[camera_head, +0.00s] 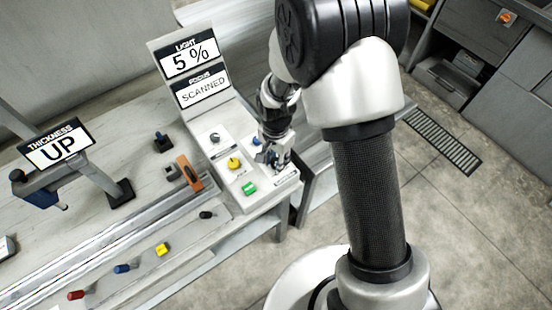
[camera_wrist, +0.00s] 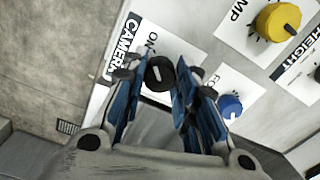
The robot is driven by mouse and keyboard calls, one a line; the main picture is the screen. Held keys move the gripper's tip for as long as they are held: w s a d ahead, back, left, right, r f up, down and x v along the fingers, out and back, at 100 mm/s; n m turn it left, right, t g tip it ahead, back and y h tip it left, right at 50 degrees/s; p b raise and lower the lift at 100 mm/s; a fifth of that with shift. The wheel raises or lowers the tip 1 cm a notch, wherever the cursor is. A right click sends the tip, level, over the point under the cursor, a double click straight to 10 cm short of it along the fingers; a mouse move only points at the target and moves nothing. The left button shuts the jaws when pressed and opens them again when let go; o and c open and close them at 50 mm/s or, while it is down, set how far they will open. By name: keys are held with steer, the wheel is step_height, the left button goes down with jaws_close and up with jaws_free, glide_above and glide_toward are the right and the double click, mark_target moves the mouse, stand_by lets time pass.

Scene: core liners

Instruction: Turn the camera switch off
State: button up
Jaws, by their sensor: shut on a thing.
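The camera switch is a round black knob (camera_wrist: 160,73) with a short white mark, in the wrist view. It sits on a white plate with a CAMERA label (camera_wrist: 128,45) and the word ON printed above the knob. I cannot tell which position the mark points to. My gripper (camera_wrist: 156,86) has its blue-padded fingers on both sides of the knob and is shut on it. In the head view my gripper (camera_head: 273,157) is down at the right end of the control panel, where it hides the knob.
A blue knob (camera_wrist: 229,105) sits close to the right finger, and a yellow knob (camera_wrist: 278,21) lies farther right. The head view shows a green switch (camera_head: 249,188) on the panel.

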steer(key=shift+c, duration=0.9)
steer(key=n, duration=0.4)
steer(key=shift+n, duration=0.3)
steer(key=n+p, duration=0.1)
steer(key=n, duration=0.3)
steer(key=shift+n, duration=0.3)
steer(key=n, duration=0.4)
steer(key=shift+n, duration=2.4)
